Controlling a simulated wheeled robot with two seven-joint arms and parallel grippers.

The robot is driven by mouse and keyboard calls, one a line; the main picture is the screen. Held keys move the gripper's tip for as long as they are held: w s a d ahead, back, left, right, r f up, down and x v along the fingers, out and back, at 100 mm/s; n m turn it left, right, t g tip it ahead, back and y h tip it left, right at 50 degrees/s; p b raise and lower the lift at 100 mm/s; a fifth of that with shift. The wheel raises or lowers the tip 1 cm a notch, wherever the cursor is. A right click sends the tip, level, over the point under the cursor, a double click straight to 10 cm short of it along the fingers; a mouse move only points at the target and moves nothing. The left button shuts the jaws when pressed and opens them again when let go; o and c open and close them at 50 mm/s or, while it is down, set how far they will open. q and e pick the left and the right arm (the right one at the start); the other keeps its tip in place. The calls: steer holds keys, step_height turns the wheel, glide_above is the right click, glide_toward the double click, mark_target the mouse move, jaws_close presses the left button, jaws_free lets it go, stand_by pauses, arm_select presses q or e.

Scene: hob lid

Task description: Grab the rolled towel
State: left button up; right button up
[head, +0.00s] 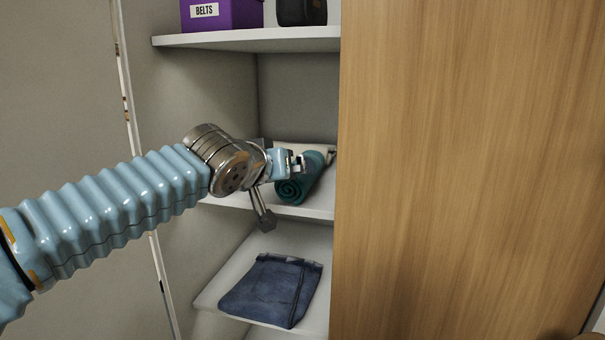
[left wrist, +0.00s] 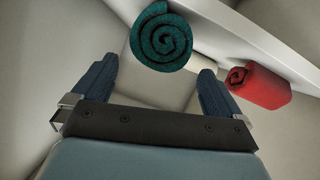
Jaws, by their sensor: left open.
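A teal rolled towel (head: 305,182) lies on the middle shelf of the cupboard in the head view, its spiral end facing out. In the left wrist view that spiral end (left wrist: 161,42) shows beyond the fingertips, between the two fingers. My left gripper (head: 297,163) is open and empty in front of the towel, hiding part of it in the head view; contact is not visible. The left gripper (left wrist: 157,66) also shows its spread blue fingers in the left wrist view. A red rolled item (left wrist: 260,88) lies to the right there. My right gripper is not in view.
A wooden door (head: 470,170) covers the cupboard's right side. Folded jeans (head: 272,290) lie on the shelf below. A purple box labelled BELTS (head: 222,14) and a black item (head: 302,12) stand on the shelf above (head: 250,40). A pale cloth (head: 290,148) lies behind the teal towel.

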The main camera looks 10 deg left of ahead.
arm_select(q)
steer(key=x, duration=0.6)
steer(key=shift+d+p, duration=0.1)
steer(key=shift+p, duration=0.25)
steer(key=shift+s, duration=0.1)
steer(key=c, duration=1)
